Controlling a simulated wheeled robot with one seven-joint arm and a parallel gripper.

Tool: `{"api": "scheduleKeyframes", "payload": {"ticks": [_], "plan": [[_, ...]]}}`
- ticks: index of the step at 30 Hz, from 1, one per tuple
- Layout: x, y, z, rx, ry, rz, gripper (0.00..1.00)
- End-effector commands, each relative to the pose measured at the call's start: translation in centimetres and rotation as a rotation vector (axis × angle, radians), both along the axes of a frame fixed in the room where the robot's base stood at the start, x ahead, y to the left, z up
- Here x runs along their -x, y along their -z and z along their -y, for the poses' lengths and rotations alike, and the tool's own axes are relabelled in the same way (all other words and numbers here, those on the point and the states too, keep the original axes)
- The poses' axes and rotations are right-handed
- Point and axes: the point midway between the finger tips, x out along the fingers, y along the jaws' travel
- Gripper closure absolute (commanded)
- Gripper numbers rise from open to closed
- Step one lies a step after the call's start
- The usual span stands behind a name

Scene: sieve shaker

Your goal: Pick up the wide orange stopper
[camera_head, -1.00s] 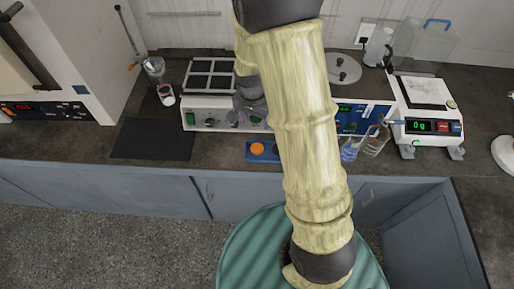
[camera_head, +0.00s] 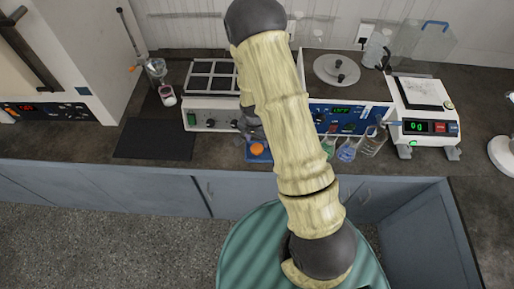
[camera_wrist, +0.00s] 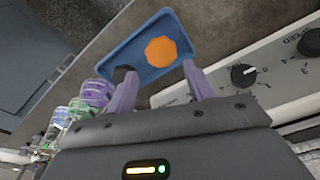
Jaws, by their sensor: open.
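The wide orange stopper (camera_wrist: 161,51) is a faceted orange disc in a small blue tray (camera_wrist: 147,28). In the head view the stopper (camera_head: 257,149) shows in the tray near the bench's front edge. My gripper (camera_wrist: 159,69) is open and empty, and its two fingers reach toward the tray. In the wrist view the stopper appears just beyond the fingertips, between them and closer to the right one. A dark stopper (camera_wrist: 122,72) in the tray is partly hidden by the left finger. In the head view my gripper (camera_head: 254,133) is small and over the tray's back side.
Several flasks (camera_head: 347,150) stand right of the tray, some with coloured liquid. The hotplate-like unit with knobs (camera_head: 208,117) and the blue-fronted shaker (camera_head: 345,118) stand behind. A balance (camera_head: 425,125) is farther right. A dark mat (camera_head: 153,139) lies left with free room on it.

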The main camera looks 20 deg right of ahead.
Motion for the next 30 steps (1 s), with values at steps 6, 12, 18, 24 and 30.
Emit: {"api": "scheduleKeyframes", "payload": {"ticks": [6, 12, 18, 24, 30], "plan": [[0.0, 0.2, 0.0, 0.000, 0.000, 0.001, 0.47], [0.0, 0.4, 0.0, 0.001, -0.001, -0.001, 0.47], [0.0, 1.9, -0.1, 0.000, 0.001, -0.004, 0.47], [-0.3, 4.1, -0.2, 0.000, -0.001, -0.003, 0.47], [-0.4, 5.3, -0.1, 0.000, 0.000, 0.000, 0.47]]}}
